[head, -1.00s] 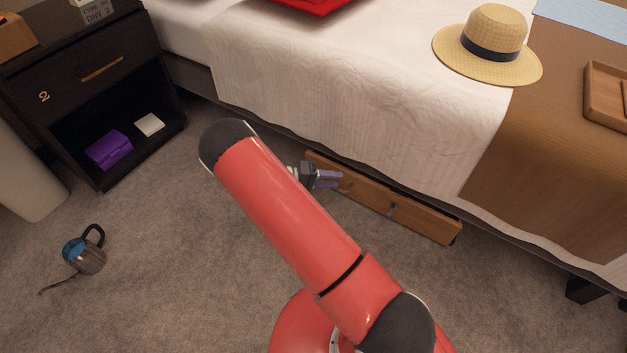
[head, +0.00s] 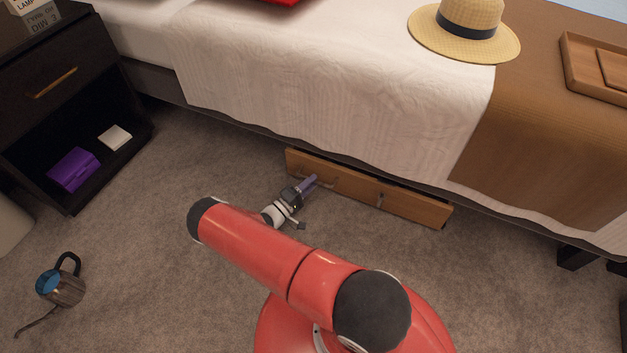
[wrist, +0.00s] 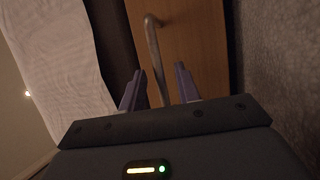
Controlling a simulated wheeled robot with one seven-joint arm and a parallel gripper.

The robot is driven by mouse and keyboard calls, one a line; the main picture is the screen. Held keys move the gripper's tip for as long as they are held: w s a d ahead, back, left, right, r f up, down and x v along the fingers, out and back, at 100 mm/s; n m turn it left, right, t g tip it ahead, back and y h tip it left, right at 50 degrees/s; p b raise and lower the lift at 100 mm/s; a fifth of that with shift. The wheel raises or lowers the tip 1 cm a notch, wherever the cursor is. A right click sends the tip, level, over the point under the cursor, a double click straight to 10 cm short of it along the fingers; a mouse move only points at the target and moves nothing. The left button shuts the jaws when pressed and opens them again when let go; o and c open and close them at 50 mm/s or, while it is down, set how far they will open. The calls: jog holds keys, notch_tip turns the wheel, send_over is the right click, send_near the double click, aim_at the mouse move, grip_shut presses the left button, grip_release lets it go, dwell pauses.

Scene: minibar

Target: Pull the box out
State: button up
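The box (head: 352,189) is a long, low wooden box on the carpet, its front face showing beneath the bed's edge. A gap shows on both sides of the bar. The wooden front (wrist: 195,40) lies just beyond the fingertips.
The bed (head: 270,80) stands over the box, with a straw hat (head: 465,35) and a wooden tray (head: 590,75) on it. A dark nightstand (head: 60,100) is at the left. Carpet in front of the box is clear.

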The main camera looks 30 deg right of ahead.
jog(key=shift+x, duration=0.95)
grip_shut()
